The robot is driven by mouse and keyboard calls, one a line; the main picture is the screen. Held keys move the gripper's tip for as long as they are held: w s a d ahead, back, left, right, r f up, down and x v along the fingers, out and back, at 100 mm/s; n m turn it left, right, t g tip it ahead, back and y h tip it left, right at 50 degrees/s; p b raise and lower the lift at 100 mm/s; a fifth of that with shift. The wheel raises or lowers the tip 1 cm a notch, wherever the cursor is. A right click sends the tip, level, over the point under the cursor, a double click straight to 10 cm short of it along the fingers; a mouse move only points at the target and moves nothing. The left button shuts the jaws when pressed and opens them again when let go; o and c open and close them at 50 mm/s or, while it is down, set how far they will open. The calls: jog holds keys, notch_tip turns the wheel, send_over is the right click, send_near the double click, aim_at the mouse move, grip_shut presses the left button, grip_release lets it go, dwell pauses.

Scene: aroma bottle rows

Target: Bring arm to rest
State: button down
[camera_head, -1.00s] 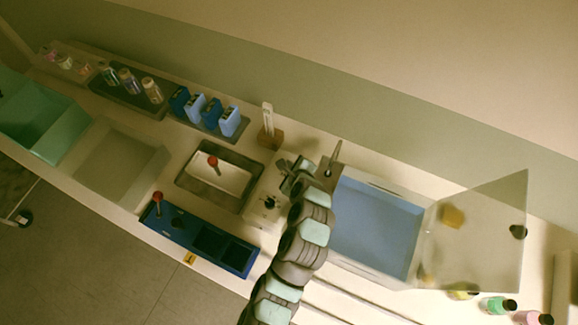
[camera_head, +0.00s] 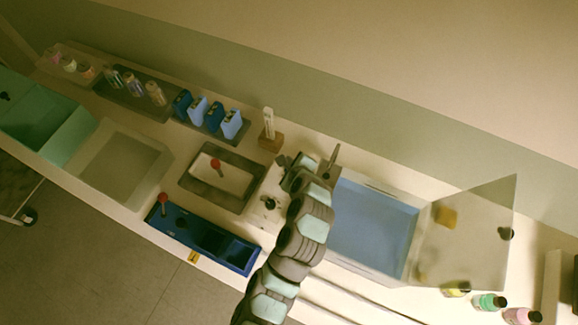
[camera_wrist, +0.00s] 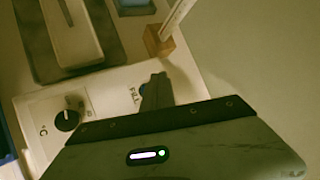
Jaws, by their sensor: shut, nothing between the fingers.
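My arm reaches up from the bottom middle of the head view over the bench. The arm hides part of the box and the chamber's left edge in the head view.
The chamber's clear door (camera_head: 470,235) stands open at right, near several bottles (camera_head: 489,302). A wooden block (camera_head: 270,140) holding a white upright piece stands behind the box.

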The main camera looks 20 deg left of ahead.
notch_tip(320, 180, up, 2)
jog(key=shift+r+p, duration=0.2)
jog(key=shift+p, duration=0.45)
jog(key=shift+f, duration=0.1)
jog(key=shift+d, duration=0.1)
